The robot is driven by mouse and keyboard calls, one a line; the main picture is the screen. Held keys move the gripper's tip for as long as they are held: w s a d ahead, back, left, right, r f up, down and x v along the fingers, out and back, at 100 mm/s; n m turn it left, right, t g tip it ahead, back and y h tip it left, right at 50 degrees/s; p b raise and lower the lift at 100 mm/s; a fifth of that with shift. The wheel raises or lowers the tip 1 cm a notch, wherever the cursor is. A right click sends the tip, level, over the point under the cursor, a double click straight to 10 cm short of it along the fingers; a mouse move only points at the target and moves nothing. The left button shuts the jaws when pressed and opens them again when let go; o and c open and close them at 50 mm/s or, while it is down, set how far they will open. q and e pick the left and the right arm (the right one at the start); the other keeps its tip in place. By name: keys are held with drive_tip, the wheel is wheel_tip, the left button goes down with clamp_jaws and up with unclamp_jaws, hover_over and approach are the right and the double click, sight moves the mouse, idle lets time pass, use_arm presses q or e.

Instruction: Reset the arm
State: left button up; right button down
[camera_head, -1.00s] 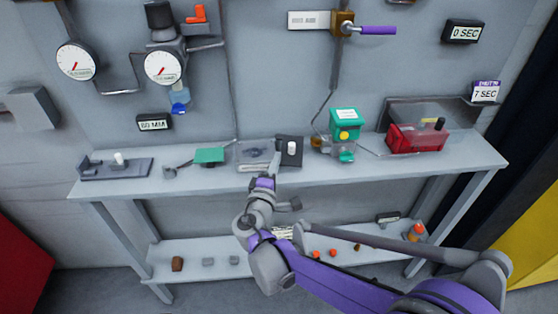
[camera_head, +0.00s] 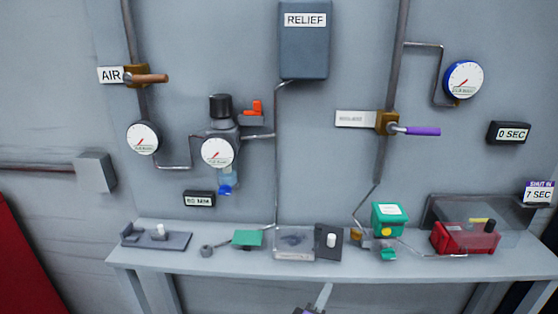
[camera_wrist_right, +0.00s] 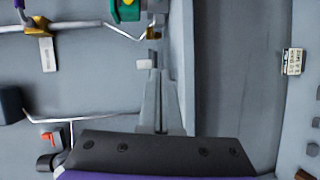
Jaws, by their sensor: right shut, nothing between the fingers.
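My right gripper (camera_head: 325,288) shows at the bottom edge of the head view, in front of the bench's front edge, with only its pale fingers and a bit of purple wrist in sight. In the right wrist view its long grey fingers (camera_wrist_right: 156,75) are together and empty. Their tips appear close to a white knob (camera_wrist_right: 145,64), but I cannot tell the gap. In the head view a white knob (camera_head: 331,240) stands on a dark plate on the bench. The rest of my right arm is out of the head view. My left gripper is not in view.
The bench (camera_head: 400,271) carries a clear tray (camera_head: 295,245), a green pad (camera_head: 247,237), a green device (camera_head: 389,219) and a red box (camera_head: 465,238) by a clear cover. Gauges, pipes, an orange handle (camera_head: 150,78) and a purple handle (camera_head: 423,132) are on the wall.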

drive_tip(key=s+d+f+m+g+p, duration=0.25)
drive_tip(key=s+d+g, duration=0.2)
drive_tip(key=d, duration=0.35)
drive_tip(key=s+a+f+m+g+y+p, duration=0.1)
drive_tip(key=s+f+m+g+y+p, duration=0.2)
drive_tip(key=s+m+y, duration=0.4)
drive_tip(key=s+m+g, duration=0.1)
drive_tip(key=s+m, duration=0.1)
drive_tip(key=s, duration=0.6)
drive_tip(key=shift+s+a+y, duration=0.3)
